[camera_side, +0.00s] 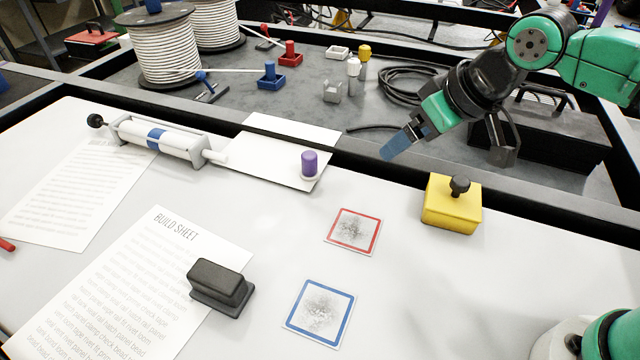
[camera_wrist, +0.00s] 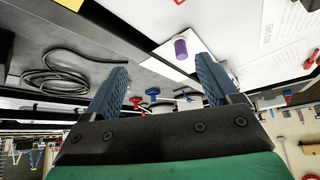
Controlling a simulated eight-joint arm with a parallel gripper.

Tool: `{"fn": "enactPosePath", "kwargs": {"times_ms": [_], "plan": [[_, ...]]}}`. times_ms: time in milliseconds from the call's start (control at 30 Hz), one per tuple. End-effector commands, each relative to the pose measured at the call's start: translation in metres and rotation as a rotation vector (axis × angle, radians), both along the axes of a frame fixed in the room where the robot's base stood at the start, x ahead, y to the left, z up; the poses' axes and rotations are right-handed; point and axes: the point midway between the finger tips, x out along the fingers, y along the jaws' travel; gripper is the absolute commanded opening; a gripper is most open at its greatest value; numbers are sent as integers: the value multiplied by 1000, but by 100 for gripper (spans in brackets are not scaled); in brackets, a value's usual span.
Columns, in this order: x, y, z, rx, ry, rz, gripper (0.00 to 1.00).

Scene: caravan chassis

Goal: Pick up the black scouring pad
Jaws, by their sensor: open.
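The black scouring pad (camera_side: 220,286) appears as a dark block with a wider base. It lies on the lower right edge of the printed build sheet (camera_side: 128,270) on the white table. I see no sign of it in the wrist view. My gripper (camera_side: 451,148) is raised over the table's far edge, up and to the right of the pad and well apart from it. In the wrist view my gripper (camera_wrist: 161,66) has its two blue fingers spread, with nothing held between them.
A yellow block with a black knob (camera_side: 452,205) stands below my gripper. Red-framed (camera_side: 353,231) and blue-framed (camera_side: 319,313) cards lie right of the pad. A purple-capped piece (camera_side: 309,164) and a roller (camera_side: 160,138) stand farther back. A dark rail (camera_side: 365,160) edges the table.

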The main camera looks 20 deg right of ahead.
Motion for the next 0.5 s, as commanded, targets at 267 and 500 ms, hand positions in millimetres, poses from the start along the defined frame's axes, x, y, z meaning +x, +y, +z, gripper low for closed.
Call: {"fn": "enactPosePath", "kwargs": {"times_ms": [267, 500], "plan": [[13, 145, -31, -37, 80, 309, 82], [-16, 235, -73, -73, 122, 485, 82]]}}
